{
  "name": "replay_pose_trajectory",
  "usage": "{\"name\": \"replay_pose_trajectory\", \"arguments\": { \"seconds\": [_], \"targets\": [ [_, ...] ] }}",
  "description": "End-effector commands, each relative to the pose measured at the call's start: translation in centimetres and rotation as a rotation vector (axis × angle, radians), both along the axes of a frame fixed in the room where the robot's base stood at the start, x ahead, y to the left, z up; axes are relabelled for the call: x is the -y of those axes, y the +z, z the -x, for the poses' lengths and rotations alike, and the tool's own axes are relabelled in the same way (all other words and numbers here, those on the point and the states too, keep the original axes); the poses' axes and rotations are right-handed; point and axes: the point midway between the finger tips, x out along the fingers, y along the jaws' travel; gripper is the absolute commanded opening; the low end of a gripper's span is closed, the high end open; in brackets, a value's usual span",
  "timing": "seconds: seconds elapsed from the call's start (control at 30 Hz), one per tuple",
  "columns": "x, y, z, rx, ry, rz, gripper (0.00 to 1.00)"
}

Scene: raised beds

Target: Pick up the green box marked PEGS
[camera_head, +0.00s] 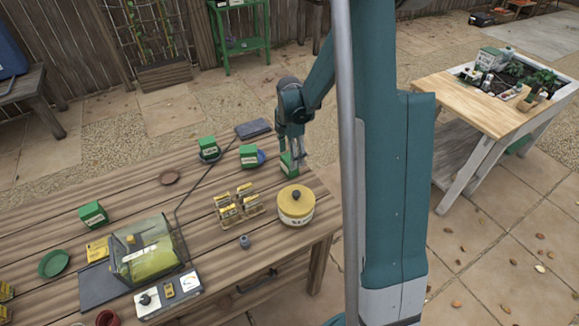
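Several small green boxes with pale labels stand on the wooden table; the labels are too small to read, so I cannot tell which is marked PEGS. One green box (288,164) is at the far right of the table, directly below my gripper (295,160). My gripper points down at it, with fingers around or just beside its top; whether they touch it is unclear. Another green box (249,155) stands to its left by a blue round item. A third green box (207,145) sits on a dark dish, and another green box (92,213) is at the left.
A yellow-lidded round tin (296,204) and a rack of yellow packets (238,203) stand in front of my gripper. A clear-covered machine (147,250) with a cable is at front left. A dark flat pad (253,128) lies at the back edge. A planter table (487,101) stands right.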

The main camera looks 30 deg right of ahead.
Motion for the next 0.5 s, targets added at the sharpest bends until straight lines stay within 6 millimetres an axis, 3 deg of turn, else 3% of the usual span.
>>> {"name": "replay_pose_trajectory", "arguments": {
  "seconds": [0.5],
  "targets": [
    [0.03, -0.71, -0.07, 0.000, 0.000, 0.000, 0.60]
  ]
}}
